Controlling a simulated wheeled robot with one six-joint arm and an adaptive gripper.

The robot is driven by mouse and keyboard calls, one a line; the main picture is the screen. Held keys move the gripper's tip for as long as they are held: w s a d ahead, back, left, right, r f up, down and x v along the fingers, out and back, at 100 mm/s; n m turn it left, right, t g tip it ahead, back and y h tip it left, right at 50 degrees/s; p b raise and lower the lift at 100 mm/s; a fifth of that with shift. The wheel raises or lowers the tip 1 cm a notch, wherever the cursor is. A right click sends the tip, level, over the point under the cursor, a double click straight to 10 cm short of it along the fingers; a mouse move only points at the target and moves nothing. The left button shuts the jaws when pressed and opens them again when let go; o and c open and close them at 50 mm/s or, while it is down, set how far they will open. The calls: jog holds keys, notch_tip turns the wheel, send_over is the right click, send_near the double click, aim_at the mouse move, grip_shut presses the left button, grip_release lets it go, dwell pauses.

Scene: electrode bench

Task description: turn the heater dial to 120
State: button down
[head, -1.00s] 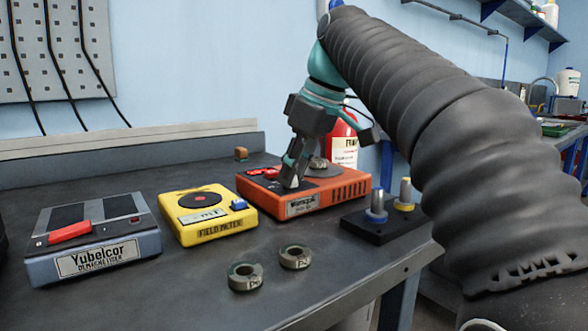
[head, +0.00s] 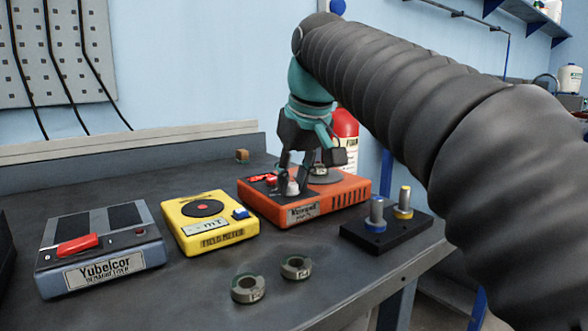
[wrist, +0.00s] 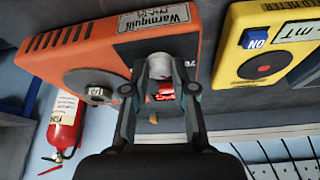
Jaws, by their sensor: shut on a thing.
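The heater is an orange box (head: 340,205) with a "Warmquill" label, on the bench right of the yellow meter; its orange case also shows in the wrist view (wrist: 190,45). Its pale grey dial (head: 292,188) is on the top near the front edge. My gripper (head: 292,182) points down with one finger on each side of the dial and is shut on it. The wrist view shows the dial (wrist: 160,66) between the fingertips. I cannot read any scale or pointer, so the dial's setting is not visible. A red switch (wrist: 165,88) shows beside the dial.
A yellow field meter (head: 210,222) and a grey demagnetizer (head: 100,253) stand to the left. Two metal rings (head: 249,289) lie in front. A black base (head: 386,238) with two posts is to the right. A red extinguisher (wrist: 64,125) is behind the heater.

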jog(key=m, duration=0.2)
jog(key=m+h+p, duration=0.2)
jog(key=m, duration=0.1)
jog(key=shift+a+m, duration=0.25)
jog(key=shift+m, duration=0.05)
jog(key=m+h, duration=0.2)
jog(key=m, duration=0.3)
jog(key=shift+a+m, duration=0.15)
jog(key=shift+m, duration=0.25)
jog(key=shift+m+g, duration=0.3)
jog(key=c, duration=1)
grip_release()
jog(key=shift+o, duration=0.2)
jog(key=v, duration=1.2)
jog(key=shift+a+h, duration=0.25)
jog(key=shift+h, duration=0.05)
jog(key=shift+s+f, duration=0.15)
